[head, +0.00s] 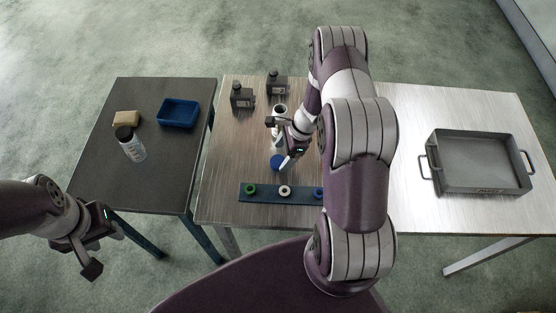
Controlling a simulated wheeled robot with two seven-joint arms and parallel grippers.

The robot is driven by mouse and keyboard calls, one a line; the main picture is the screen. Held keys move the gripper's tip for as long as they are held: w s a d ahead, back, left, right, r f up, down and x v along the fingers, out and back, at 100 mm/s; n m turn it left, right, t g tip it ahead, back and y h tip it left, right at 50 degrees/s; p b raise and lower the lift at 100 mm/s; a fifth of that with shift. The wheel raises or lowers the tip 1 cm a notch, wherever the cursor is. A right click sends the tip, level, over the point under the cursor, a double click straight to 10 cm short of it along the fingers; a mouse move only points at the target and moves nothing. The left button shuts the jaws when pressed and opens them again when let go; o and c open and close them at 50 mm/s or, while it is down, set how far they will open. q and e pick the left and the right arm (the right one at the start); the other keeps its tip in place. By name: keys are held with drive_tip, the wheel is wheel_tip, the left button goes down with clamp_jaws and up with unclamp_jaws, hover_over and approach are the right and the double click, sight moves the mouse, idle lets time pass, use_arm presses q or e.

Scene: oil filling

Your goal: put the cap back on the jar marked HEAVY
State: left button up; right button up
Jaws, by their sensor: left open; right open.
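A pale open-mouthed jar (280,109) stands on the middle table, partly hidden by my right gripper. No lettering on it is readable, so I cannot tell whether it is marked HEAVY. My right gripper (279,143) is open around or just in front of this jar; I cannot tell if it touches. A blue round piece (277,162) shows just below, and I cannot tell if it is a loose cap or part of the jar. A dark blue strip (267,193) holds a green, a white and a blue round piece. My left gripper (97,242) is open and empty, left of the tables.
Two dark grey containers (241,97) (277,83) stand at the back of the middle table. The dark left table holds a blue tray (178,113), a tan block (126,118) and a black-capped bottle (133,149). A grey metal pan (478,186) sits on the right.

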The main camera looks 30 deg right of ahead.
sight(278, 161)
drive_tip(key=shift+x, duration=1.55)
drive_tip(key=shift+s, duration=0.1)
drive_tip(key=c, duration=1.1)
wheel_tip(278, 161, up, 10)
drive_tip(key=shift+b, duration=0.3)
drive_tip(key=shift+r, duration=0.1)
